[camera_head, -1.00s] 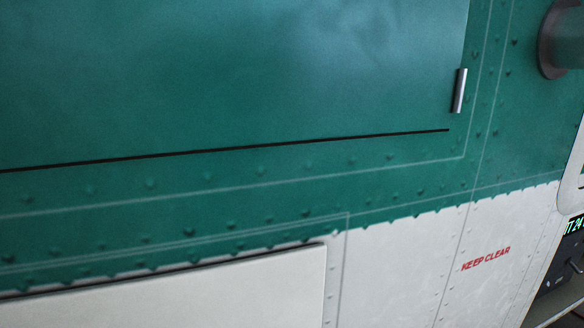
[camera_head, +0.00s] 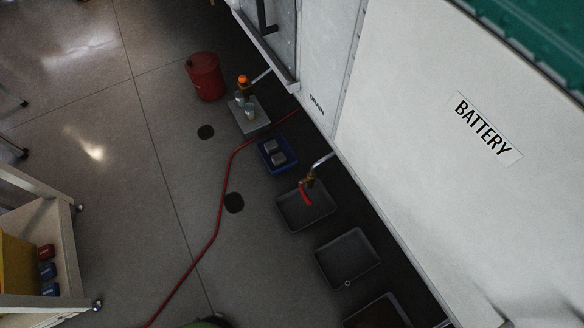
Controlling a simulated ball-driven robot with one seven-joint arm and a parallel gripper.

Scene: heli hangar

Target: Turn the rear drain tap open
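A drain tap with a red handle (camera_head: 306,194) hangs on a short metal pipe from the lower edge of the white fuselage side. It sits above a dark drip tray (camera_head: 292,218). Farther back, a second fitting with an orange top (camera_head: 243,80) stands by another pipe, over a grey block (camera_head: 243,122) with a small clear container on it. The word DRAIN is on the panel between them. I cannot tell which tap is the rear one, nor how far either is turned. My gripper is not in view.
More dark trays (camera_head: 350,280) lie along the fuselage. A blue tray (camera_head: 268,160) holds small blocks. A red hose (camera_head: 216,215) crosses the floor. A red drum (camera_head: 205,77) stands at the back, and a cart (camera_head: 66,215) at left. Open floor lies between cart and hose.

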